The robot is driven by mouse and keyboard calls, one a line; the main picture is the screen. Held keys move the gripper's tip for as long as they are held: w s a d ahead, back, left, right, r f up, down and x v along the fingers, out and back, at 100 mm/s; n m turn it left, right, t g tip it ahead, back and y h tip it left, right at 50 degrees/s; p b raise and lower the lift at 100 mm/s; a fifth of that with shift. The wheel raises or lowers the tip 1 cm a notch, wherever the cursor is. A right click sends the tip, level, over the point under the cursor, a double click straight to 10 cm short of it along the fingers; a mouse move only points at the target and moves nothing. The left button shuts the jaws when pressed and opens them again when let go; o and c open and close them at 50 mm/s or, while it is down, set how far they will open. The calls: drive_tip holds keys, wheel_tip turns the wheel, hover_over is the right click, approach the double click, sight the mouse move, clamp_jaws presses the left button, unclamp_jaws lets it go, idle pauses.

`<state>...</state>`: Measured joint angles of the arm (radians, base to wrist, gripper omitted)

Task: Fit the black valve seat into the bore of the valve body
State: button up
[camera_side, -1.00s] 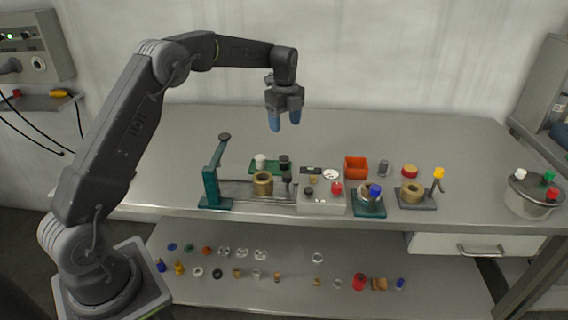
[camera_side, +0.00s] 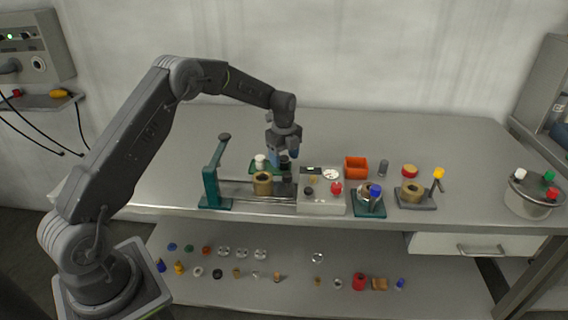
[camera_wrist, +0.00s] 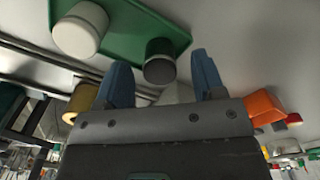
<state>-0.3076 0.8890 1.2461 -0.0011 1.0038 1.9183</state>
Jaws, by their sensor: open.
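The black valve seat (camera_side: 285,165) is a short dark cylinder on a green tray (camera_side: 256,172), beside a white cylinder (camera_side: 260,161). In the wrist view the black seat (camera_wrist: 160,68) shows beyond and between my fingertips. My gripper (camera_side: 284,155) is open, pointing down with blue fingers just over the seat; I cannot tell whether the fingers reach around it. A brass-coloured ring-shaped body (camera_side: 262,186) with an open top, apparently the valve body, stands in the teal-ended rail fixture in front of the tray. It shows partly in the wrist view (camera_wrist: 80,103).
A grey box with knobs (camera_side: 321,204) stands right of the fixture. The teal upright (camera_side: 211,180) rises at left. The table's back left is clear.

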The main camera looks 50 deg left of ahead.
drive_tip(key=shift+c, duration=0.2)
drive_tip(key=c, duration=1)
drive_tip(key=shift+r, duration=0.1)
